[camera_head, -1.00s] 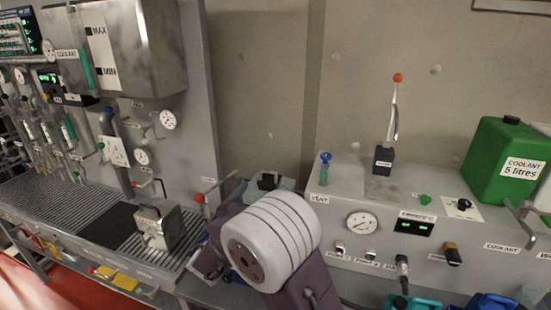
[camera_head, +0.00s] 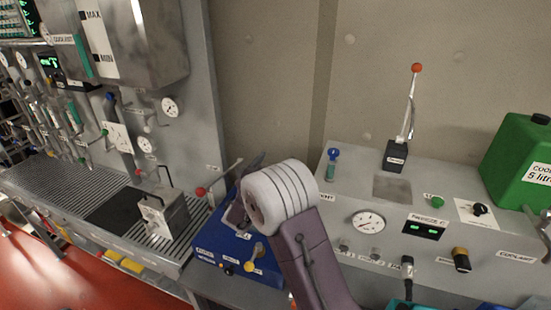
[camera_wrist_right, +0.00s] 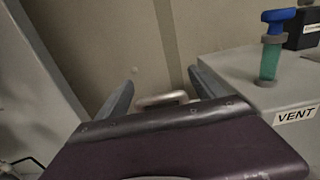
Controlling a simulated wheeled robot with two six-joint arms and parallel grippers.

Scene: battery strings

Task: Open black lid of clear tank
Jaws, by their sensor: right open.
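My right gripper (camera_head: 240,196) is partly hidden behind its own pale wrist in the head view, above a blue box (camera_head: 222,250). In the right wrist view its two grey-blue fingers stand apart, with a pale metal handle (camera_wrist_right: 162,99) showing between them. I cannot tell whether the fingers touch the handle or what it is fixed to, as my purple wrist part covers the area below. I cannot make out the clear tank or its black lid with certainty; my right arm covers much of the area around the gripper. My left gripper is not in view.
A red-knobbed lever (camera_head: 200,191) stands close left of the gripper. A metal box (camera_head: 163,214) sits on the grating to the left. The right console carries a vent plug (camera_head: 331,165), an orange-tipped lever (camera_head: 404,118) and a green coolant can (camera_head: 522,165).

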